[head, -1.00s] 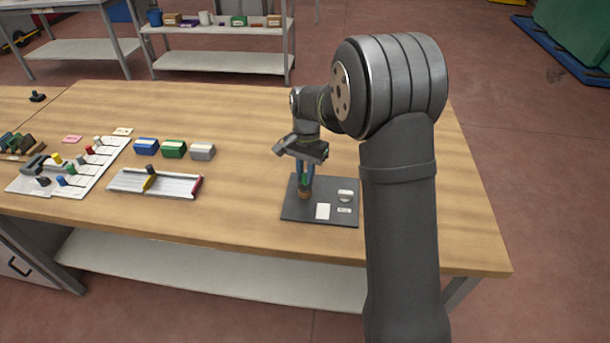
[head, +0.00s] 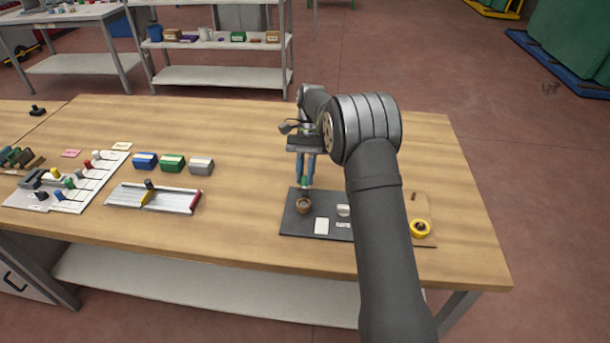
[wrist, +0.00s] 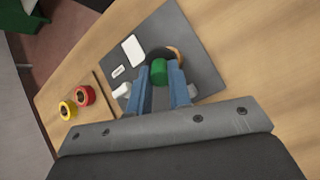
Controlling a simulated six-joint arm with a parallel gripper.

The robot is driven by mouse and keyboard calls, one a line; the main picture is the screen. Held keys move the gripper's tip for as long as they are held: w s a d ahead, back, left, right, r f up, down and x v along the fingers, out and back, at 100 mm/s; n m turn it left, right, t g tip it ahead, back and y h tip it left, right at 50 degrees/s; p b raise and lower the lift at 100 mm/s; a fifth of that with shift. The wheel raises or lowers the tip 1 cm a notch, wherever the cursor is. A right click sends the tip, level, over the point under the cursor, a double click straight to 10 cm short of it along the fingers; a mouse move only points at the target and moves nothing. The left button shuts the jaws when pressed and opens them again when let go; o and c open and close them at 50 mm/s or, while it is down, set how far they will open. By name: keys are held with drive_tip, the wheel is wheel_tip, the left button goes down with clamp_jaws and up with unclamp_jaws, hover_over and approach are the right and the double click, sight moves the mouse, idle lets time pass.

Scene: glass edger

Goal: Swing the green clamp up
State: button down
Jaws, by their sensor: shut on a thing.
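My gripper (head: 305,186) is above the dark mat (head: 290,222) at the right of the bench. In the wrist view its blue fingers (wrist: 160,80) are shut on a green cylinder (wrist: 158,72). A brown ring or cup (head: 303,206) sits on the mat just below the fingertips. A row of clamps with coloured knobs stands on the white board (head: 76,205) at far left. The green clamp (head: 69,182) is among them, far from my gripper; its exact tilt is too small to tell.
A grey slide fixture (head: 170,198) and blue, green and grey boxes (head: 201,166) stand between board and mat. A brown board with a yellow roll (head: 420,228) is right of the mat; the wrist view also shows a red roll (wrist: 84,95). Bare bench lies behind the boxes.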

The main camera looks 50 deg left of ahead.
idle(0.3)
drive_tip(key=c, duration=1.3)
unclamp_jaws()
drive_tip(key=shift+s+d, duration=0.1)
